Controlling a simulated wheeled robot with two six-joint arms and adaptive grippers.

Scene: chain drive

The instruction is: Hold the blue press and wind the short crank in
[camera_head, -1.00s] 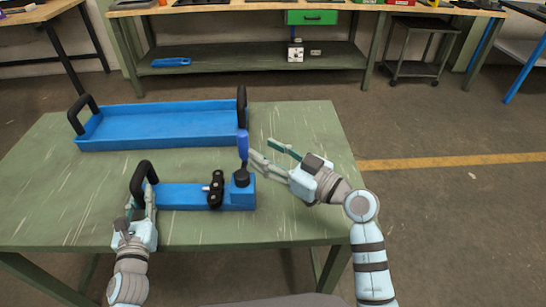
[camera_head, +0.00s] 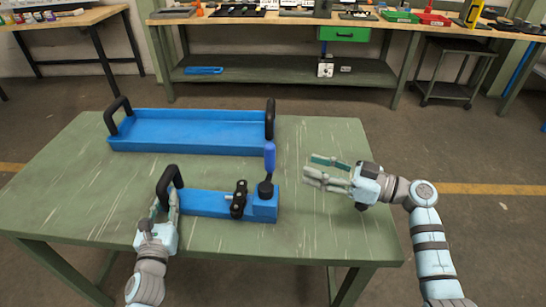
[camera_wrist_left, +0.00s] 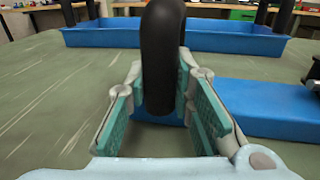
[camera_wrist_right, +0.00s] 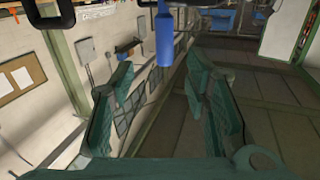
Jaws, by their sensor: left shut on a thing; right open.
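The blue press (camera_head: 210,204) lies on the green table. It has a black loop handle (camera_head: 170,178) at its left end and a black cross-piece (camera_head: 239,199) near its right end. The short crank (camera_head: 266,190) stands on the right end, its blue grip (camera_head: 269,157) pointing up. My left gripper (camera_head: 166,204) is shut on the black loop handle, which shows between its pads in the left wrist view (camera_wrist_left: 163,60). My right gripper (camera_head: 316,170) is open and empty, right of the crank and apart from it. The right wrist view shows the blue grip (camera_wrist_right: 164,40) beyond its fingers.
A blue tray (camera_head: 190,148) with two black handles lies behind the press on the green table (camera_head: 90,200). The table right of the press is clear apart from my right arm. A workbench (camera_head: 290,70) with a green drawer stands at the back.

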